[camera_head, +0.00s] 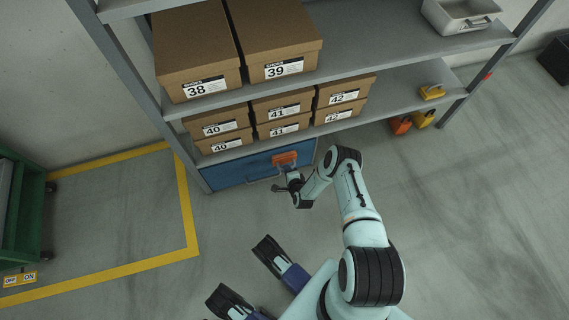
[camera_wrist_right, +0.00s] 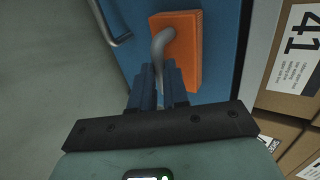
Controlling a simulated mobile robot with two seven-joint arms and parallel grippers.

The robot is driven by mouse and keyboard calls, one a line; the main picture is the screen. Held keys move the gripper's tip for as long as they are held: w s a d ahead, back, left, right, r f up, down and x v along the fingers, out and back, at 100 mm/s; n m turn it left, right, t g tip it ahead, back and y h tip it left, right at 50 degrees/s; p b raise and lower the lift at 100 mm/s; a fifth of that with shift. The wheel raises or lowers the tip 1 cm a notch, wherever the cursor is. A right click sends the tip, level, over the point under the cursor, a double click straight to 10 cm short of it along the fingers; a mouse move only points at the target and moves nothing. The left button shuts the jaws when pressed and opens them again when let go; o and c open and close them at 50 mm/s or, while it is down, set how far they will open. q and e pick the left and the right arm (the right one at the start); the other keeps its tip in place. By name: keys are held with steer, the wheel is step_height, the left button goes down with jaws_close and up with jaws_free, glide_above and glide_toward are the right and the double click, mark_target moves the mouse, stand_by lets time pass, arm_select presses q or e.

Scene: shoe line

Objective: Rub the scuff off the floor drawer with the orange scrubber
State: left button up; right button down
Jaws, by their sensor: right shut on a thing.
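The blue floor drawer (camera_head: 230,171) sits under the lowest shelf; its blue front also shows in the right wrist view (camera_wrist_right: 215,100). The orange scrubber (camera_head: 285,158) is at the upper right part of that front, and is large in the right wrist view (camera_wrist_right: 186,28). My right gripper (camera_head: 289,176) is shut on the scrubber's grey curved handle (camera_wrist_right: 158,42), its blue fingers (camera_wrist_right: 159,88) close together around it. The orange block lies over the blue front; I cannot tell whether it touches. No scuff shows; the scrubber and gripper cover part of the front.
Shoe boxes (camera_head: 283,63) fill the grey shelves above the drawer. A drawer handle (camera_wrist_right: 110,25) is beside the scrubber. Orange and yellow items (camera_head: 401,125) stand at the right. A green cart (camera_head: 22,215) is at the left. The floor in front is clear.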

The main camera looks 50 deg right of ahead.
steer(key=shift+w+a, duration=0.1)
steer(key=w+a, duration=0.4)
steer(key=a, duration=0.2)
steer(key=shift+b, duration=0.3)
steer(key=w+a+b, duration=0.2)
steer(key=w+a, duration=0.3)
steer(key=a, duration=0.4)
steer(key=shift+w, duration=0.35)
stand_by(0.8)
steer(key=shift+r, duration=0.1)
steer(key=s+a+p, duration=0.3)
steer(key=s, duration=0.2)
steer(key=shift+s+a, duration=0.15)
steer(key=shift+s, duration=0.05)
